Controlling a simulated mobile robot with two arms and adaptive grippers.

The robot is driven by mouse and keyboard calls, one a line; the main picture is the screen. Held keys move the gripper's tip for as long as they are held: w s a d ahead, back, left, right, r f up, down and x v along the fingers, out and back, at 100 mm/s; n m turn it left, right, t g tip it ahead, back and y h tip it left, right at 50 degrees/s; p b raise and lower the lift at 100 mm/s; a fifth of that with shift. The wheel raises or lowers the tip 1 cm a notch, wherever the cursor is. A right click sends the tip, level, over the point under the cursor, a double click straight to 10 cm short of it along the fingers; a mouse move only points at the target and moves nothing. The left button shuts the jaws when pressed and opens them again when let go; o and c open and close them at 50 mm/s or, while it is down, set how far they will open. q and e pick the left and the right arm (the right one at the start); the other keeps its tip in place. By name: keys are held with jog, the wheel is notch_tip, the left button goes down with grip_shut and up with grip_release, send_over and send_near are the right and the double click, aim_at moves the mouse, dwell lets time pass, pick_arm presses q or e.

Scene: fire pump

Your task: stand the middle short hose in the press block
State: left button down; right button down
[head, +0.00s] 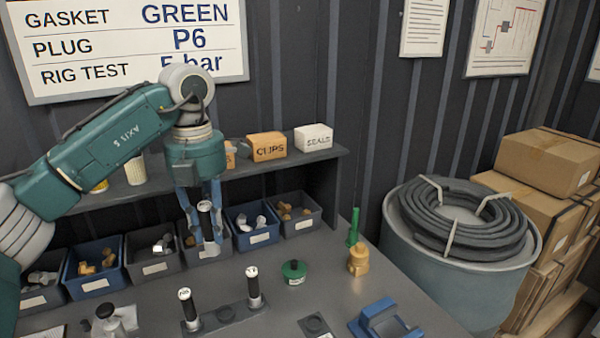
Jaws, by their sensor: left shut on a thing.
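My left gripper (208,238), with blue fingers, is shut on a short dark hose (206,222) with a pale top end. The hose is held upright above the bench, in front of the bins. Two similar short hoses, a left one (188,309) and a right one (253,287), stand upright in a dark rack (236,316). The rack's middle place between them is empty. A small dark block (315,325) with a round feature on top lies to the right of the rack. It may be the press block; I cannot tell for sure. My right gripper is out of view.
A green-topped round part (294,272), a brass fitting (358,261) and a green upright piece (353,228) stand on the bench. A blue cradle (385,320) is at the front right. A row of bins (250,224) lines the back below a shelf (290,159).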

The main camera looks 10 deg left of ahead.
pick_arm(q)
jog(key=shift+s+d+f+m, duration=0.2)
jog(key=shift+d+f+m, duration=0.15)
jog(key=shift+m, duration=0.55)
jog(key=s+d+f+m, duration=0.3)
jog(key=s+m, duration=0.3)
jog(key=m, duration=0.9)
jog(key=s+d+f+m, duration=0.4)
jog(key=s+f+m, duration=0.2)
jog(key=m, duration=0.9)
jog(key=shift+s+d+m, duration=0.15)
jog(key=shift+s+m, duration=0.15)
jog(key=shift+s, duration=0.35)
jog(key=shift+w, duration=0.1)
